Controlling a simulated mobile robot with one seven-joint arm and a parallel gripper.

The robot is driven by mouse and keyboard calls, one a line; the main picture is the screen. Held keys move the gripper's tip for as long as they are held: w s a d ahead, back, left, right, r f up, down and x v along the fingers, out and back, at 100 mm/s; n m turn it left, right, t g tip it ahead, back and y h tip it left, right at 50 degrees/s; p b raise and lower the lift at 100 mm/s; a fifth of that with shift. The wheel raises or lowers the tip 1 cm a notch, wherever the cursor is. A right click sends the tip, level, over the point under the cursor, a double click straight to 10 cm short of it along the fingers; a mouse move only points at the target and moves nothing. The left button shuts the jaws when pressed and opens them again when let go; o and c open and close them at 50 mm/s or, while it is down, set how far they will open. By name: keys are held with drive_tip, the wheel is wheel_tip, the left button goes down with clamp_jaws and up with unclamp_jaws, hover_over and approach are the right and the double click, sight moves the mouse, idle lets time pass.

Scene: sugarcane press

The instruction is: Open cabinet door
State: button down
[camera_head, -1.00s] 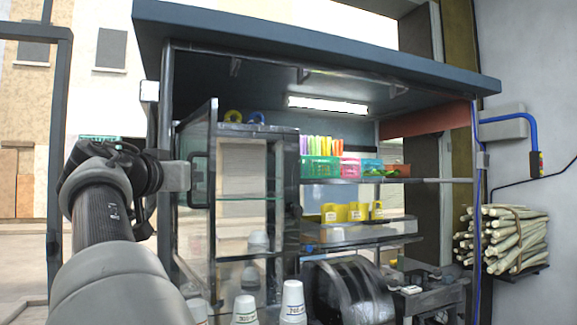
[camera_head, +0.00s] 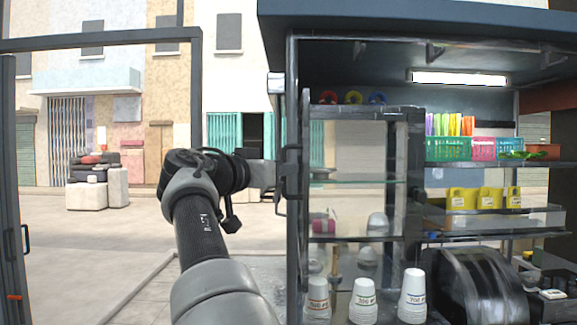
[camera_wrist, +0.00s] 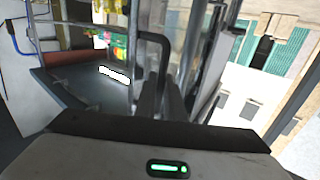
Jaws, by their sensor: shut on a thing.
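The glass cabinet (camera_head: 405,150) has a dark frame and glass shelves with cups. Its door (camera_head: 304,130) shows nearly edge-on at the cabinet's left side in the head view, swung outward, and the shelves show. The dark door handle (camera_head: 290,188) is on the door's left side. My gripper (camera_head: 276,176) reaches it from the left and is shut on it. In the wrist view, the handle (camera_wrist: 157,38) is a dark bent bar and my gripper's dark fingers (camera_wrist: 165,98) meet its lower part. The exact contact is hard to see there.
Stacks of white cups (camera_head: 364,300) stand low before the cabinet. Baskets (camera_head: 448,149) and yellow containers (camera_head: 462,198) sit on shelves to the right, above a dark press (camera_head: 478,285). Open pavement (camera_head: 110,240) lies left of the stall.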

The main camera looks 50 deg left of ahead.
drive_tip(key=c, duration=1.8)
unclamp_jaws()
drive_tip(key=shift+w+f, duration=0.1)
drive_tip(key=shift+c, duration=0.2)
drive_tip(key=b+v, duration=0.6)
drive_tip(key=v, duration=1.1)
drive_tip(key=shift+s, duration=0.25)
drive_tip(key=shift+w, duration=0.1)
